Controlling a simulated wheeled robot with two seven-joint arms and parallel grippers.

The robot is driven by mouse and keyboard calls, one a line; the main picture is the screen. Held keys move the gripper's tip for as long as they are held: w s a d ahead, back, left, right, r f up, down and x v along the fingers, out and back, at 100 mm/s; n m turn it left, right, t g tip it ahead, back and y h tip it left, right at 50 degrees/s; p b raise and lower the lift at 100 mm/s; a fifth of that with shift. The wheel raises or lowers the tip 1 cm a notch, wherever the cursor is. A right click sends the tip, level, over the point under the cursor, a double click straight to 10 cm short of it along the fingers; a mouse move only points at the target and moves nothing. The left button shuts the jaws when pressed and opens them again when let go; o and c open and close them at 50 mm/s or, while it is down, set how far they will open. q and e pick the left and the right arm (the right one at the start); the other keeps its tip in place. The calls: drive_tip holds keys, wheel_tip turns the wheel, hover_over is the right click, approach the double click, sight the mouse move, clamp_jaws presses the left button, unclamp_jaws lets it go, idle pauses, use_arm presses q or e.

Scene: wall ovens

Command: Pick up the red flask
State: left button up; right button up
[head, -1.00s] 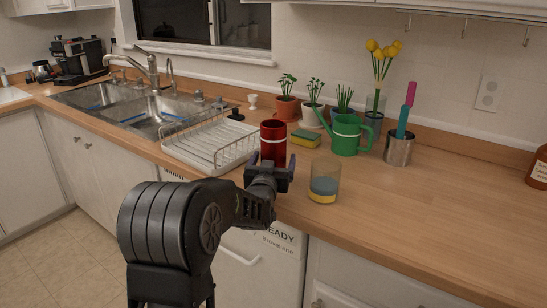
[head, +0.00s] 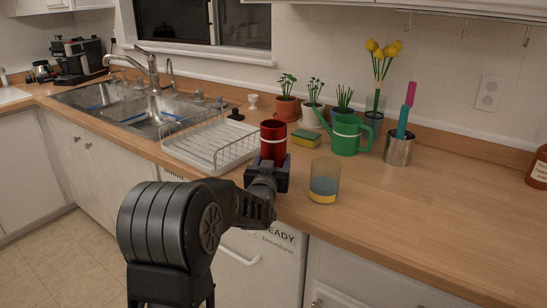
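The red flask (head: 273,141) is a dark red cylinder with a pale band. It stands upright near the counter's front edge, just right of the dish rack. My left gripper (head: 268,174) is at the flask's lower part, with its fingers drawn in against the flask's sides. It looks shut on it. The gripper hides the flask's base, so I cannot tell whether it touches the counter. My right gripper is not in view.
A glass tumbler (head: 324,181) with blue and yellow stands close to the right of the gripper. The white dish rack (head: 207,146) is close on the left. A sponge (head: 305,138) and green watering can (head: 346,134) stand behind.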

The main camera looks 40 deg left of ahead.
sight(275, 123)
use_arm(q)
clamp_jaws()
drive_tip(key=shift+r, duration=0.1)
drive_tip(key=shift+r, duration=0.2)
drive_tip(key=shift+r+p, duration=0.9)
drive_tip(key=shift+r, duration=3.85)
